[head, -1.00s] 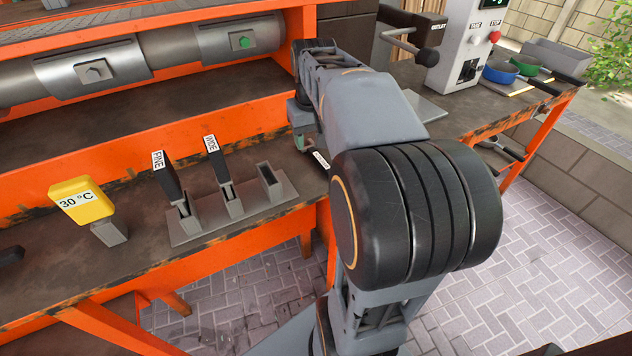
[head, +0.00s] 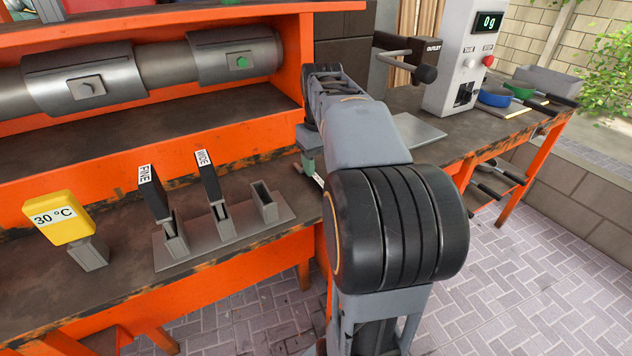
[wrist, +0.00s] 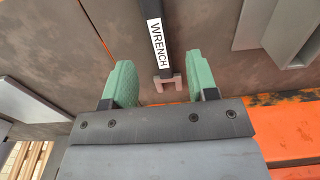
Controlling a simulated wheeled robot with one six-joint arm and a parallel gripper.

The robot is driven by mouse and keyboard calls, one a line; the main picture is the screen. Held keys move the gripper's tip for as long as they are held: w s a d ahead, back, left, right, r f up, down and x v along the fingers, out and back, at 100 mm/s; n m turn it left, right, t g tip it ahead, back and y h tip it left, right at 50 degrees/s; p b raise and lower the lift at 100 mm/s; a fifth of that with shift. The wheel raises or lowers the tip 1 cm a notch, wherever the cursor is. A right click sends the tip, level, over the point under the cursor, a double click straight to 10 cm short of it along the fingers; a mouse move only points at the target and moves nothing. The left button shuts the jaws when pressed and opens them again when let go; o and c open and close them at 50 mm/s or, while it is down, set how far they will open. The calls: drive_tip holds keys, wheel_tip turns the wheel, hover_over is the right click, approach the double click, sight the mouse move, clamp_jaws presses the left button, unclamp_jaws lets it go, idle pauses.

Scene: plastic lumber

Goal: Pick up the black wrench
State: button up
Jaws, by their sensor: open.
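The black wrench (wrist: 149,12) lies on the dark worktop in the wrist view, with a white "WRENCH" label (wrist: 157,42) and a pale forked end. Its other end runs out of the top of the picture. My gripper (wrist: 152,82) is open, with one green finger on each side of the line of the wrench. The forked end lies between the fingers, nearer the right one, with no visible contact. In the head view my gripper (head: 308,166) is low at the worktop, partly hidden by my arm. The wrench is mostly hidden there.
A grey holder (head: 230,237) with "FINE" and "WIDE" handles stands left of my gripper. A yellow "30 °C" block (head: 58,216) is further left. A grey plate (head: 418,128), the scale-like box (head: 460,58) and pans are to the right. The orange worktop edge (wrist: 284,128) is close to my gripper.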

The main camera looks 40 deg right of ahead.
sight(320, 182)
wheel_tip(320, 182, down, 5)
drive_tip(key=shift+b, duration=0.95)
drive_tip(key=shift+c, duration=0.3)
clamp_jaws()
